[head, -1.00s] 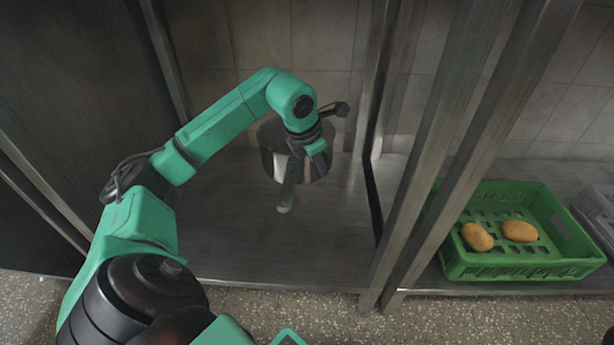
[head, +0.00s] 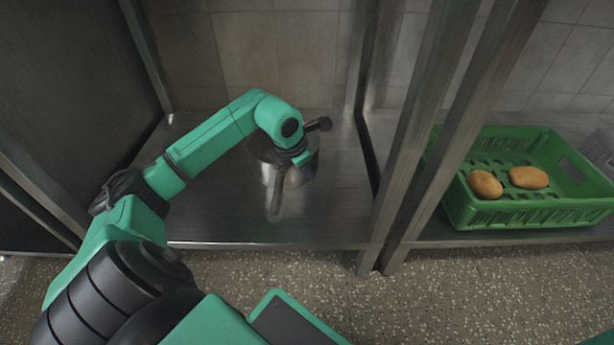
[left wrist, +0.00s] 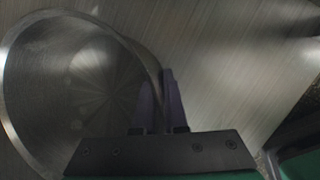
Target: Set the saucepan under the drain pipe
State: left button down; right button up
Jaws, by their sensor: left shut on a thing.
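The saucepan (head: 268,172) is a shiny metal pot over the metal shelf, its handle (head: 276,205) pointing toward the shelf's front edge. My left gripper (head: 303,160) reaches down at its right side and hides part of it. In the left wrist view, the saucepan's open inside (left wrist: 80,95) fills the left, and it looks empty. The two dark fingers (left wrist: 159,105) are shut on its wall at the rim. I cannot tell whether its base touches the shelf. No drain pipe is recognisable in these views. My right gripper is out of view.
The metal shelf (head: 330,215) is bare around the saucepan, with a tiled wall behind. Metal posts (head: 425,140) stand to the right. Beyond them a green crate (head: 545,216) holds two potatoes (head: 507,181). A dark panel (head: 65,90) closes the left side.

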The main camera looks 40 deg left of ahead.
pick_arm(q)
jog(key=c, duration=1)
grip_release()
jog(key=shift+o, duration=0.2)
jog(key=shift+r, duration=0.25)
jog(key=p+v, duration=0.5)
jog(key=v, duration=0.6)
jog(key=shift+s+r, duration=0.25)
jog(key=shift+r, duration=0.05)
